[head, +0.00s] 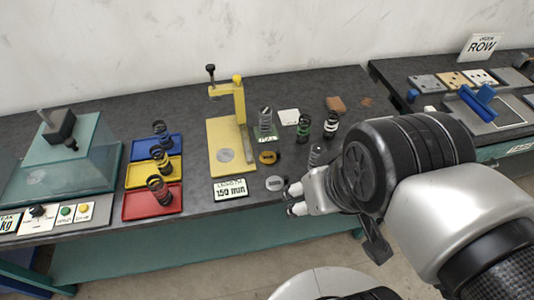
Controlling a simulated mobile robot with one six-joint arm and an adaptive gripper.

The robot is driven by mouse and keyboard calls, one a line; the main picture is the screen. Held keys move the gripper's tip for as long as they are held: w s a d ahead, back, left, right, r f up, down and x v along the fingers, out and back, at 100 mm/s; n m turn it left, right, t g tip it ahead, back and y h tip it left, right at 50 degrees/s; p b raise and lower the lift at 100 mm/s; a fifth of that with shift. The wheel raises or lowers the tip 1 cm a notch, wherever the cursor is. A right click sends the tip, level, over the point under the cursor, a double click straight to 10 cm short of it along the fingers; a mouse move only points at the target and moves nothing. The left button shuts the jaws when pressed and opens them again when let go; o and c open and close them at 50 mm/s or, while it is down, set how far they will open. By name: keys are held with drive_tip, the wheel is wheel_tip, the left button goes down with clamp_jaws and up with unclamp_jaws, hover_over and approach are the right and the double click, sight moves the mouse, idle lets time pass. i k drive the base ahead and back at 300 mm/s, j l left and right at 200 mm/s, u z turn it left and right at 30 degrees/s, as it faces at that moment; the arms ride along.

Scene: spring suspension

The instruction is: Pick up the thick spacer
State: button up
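Two small round discs lie on the dark bench in the head view: a yellow one with a dark mark (267,157) and a grey one with a dark mark (275,183). I cannot tell from their looks which is the thick spacer. My gripper (293,199) is at the bench's front edge, just right of and in front of the grey disc. Its two pale fingertips are apart, with nothing seen between them. My wrist and arm hide the bench to the right.
A yellow gauge stand (224,148) and a "150 mm" sign (230,190) are left of the discs. Red (136,206), yellow and blue trays hold springs further left.

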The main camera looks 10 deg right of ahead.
sight(267, 158)
drive_tip(key=i+j+z, duration=0.15)
drive_tip(key=j, duration=0.25)
drive_tip(key=i+j+z, duration=0.2)
drive_tip(key=j, duration=0.2)
drive_tip(key=j+z, duration=0.15)
drive_tip(key=j, duration=0.25)
drive_tip(key=j+z, duration=0.15)
drive_tip(key=j, duration=0.25)
drive_tip(key=i, duration=0.05)
